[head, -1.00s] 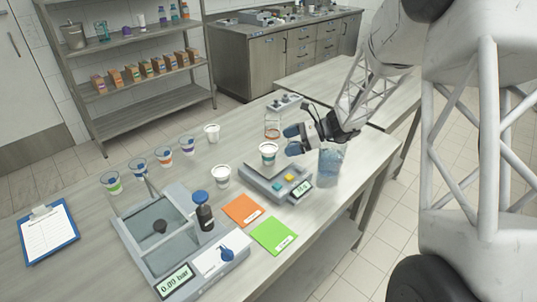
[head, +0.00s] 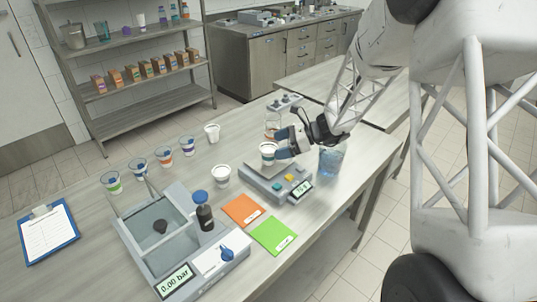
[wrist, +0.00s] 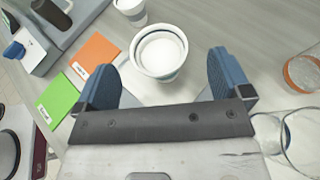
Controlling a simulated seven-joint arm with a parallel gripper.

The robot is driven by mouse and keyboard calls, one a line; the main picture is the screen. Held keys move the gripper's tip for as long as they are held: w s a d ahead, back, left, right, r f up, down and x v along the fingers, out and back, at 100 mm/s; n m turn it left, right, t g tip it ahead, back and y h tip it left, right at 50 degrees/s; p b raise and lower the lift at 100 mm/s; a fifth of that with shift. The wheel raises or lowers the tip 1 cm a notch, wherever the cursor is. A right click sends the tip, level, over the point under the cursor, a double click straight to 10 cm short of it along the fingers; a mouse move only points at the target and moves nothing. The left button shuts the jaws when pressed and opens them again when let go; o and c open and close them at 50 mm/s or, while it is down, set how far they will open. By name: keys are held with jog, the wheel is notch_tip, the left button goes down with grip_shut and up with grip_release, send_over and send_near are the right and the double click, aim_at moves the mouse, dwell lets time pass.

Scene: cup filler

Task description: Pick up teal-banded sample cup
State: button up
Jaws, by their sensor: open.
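The teal-banded sample cup (head: 268,151) stands upright on the plate of the scale (head: 262,181). It is white with a dark teal band. In the wrist view the cup (wrist: 160,53) is seen from above, with a pale white inside. My gripper (head: 283,143) is just right of the cup at about its height. Its two blue fingers are open, and in the wrist view the cup lies between and a little beyond the fingertips (wrist: 174,62). The fingers do not appear closed on it. The side of the cup toward my gripper is partly hidden in the head view.
A white cup (head: 221,174) is left of the scale. Orange (head: 242,209) and green (head: 272,235) cards lie in front. Several banded cups stand farther left.

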aim_at(270, 147)
jog(key=shift+x, duration=2.2)
jog(key=shift+s, duration=0.1)
jog(key=shift+r, duration=0.1)
jog(key=c, duration=1)
jog(key=shift+r, duration=0.55)
notch_tip(270, 147, up, 3)
jog(key=shift+s+f, duration=0.15)
jog(key=shift+f, duration=0.05)
jog(key=s+d, duration=0.1)
jog(key=s, duration=0.4)
jog(key=s+d, duration=0.1)
jog(key=s, duration=0.4)
jog(key=s+d+r, duration=0.1)
jog(key=s, duration=0.4)
jog(key=shift+s+d+r, duration=0.1)
jog(key=shift+d, duration=0.3)
